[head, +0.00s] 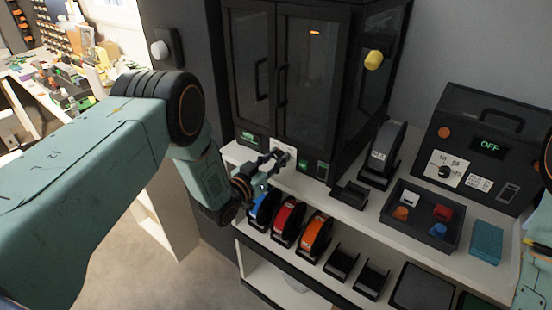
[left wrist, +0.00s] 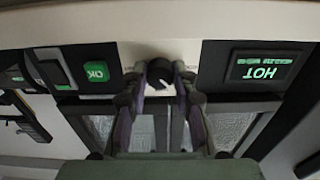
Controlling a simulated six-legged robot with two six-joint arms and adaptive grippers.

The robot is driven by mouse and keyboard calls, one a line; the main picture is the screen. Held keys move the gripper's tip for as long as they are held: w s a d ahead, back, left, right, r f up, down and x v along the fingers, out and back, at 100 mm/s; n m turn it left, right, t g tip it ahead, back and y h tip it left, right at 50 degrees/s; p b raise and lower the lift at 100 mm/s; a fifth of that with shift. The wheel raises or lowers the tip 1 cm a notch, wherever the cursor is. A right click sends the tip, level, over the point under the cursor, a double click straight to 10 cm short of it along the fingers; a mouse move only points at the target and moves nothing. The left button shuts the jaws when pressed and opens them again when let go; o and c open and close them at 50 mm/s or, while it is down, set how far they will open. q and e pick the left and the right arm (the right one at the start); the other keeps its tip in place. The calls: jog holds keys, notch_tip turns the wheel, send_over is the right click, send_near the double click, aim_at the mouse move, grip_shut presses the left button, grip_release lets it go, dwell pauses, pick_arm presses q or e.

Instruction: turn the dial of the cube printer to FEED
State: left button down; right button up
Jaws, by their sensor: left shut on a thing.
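The cube printer (head: 290,70) is a tall black cabinet with two glass doors at the middle back of the head view. Its small black dial (left wrist: 159,73) sits on a white label plate below the doors. My left gripper (head: 277,157) reaches the front panel. In the left wrist view, which shows the panel upside down, my left gripper (left wrist: 161,75) is shut on the dial, one finger on each side. The dial's label words are mostly hidden by the fingers, so I cannot read its setting. A green-lit display (left wrist: 264,70) reads HOT.
A green OK button (left wrist: 96,72) is beside the dial. Blue, red and orange spools (head: 288,222) stand below the printer's shelf edge. A black tray (head: 422,217) with small coloured blocks and a black device (head: 480,140) showing OFF are to the right.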

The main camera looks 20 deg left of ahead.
pick_arm(q)
jog(key=shift+m, duration=0.3)
jog(key=m+b, duration=0.1)
jog(key=m, duration=0.2)
jog(key=shift+m, duration=0.3)
jog(key=m+b, duration=0.1)
jog(key=m, duration=0.3)
jog(key=shift+f+m, duration=0.1)
jog(key=shift+m, duration=0.2)
jog(key=m, duration=0.4)
jog(key=shift+s+d+b, duration=0.1)
jog(key=shift+b, duration=0.25)
jog(key=shift+f+m+b, duration=0.15)
jog(key=shift+m+b, duration=0.15)
jog(key=shift+m, duration=2.1)
jog(key=c, duration=1.4)
grip_release()
jog(key=shift+s, duration=0.1)
jog(key=o, duration=0.3)
jog(key=shift+o, duration=0.2)
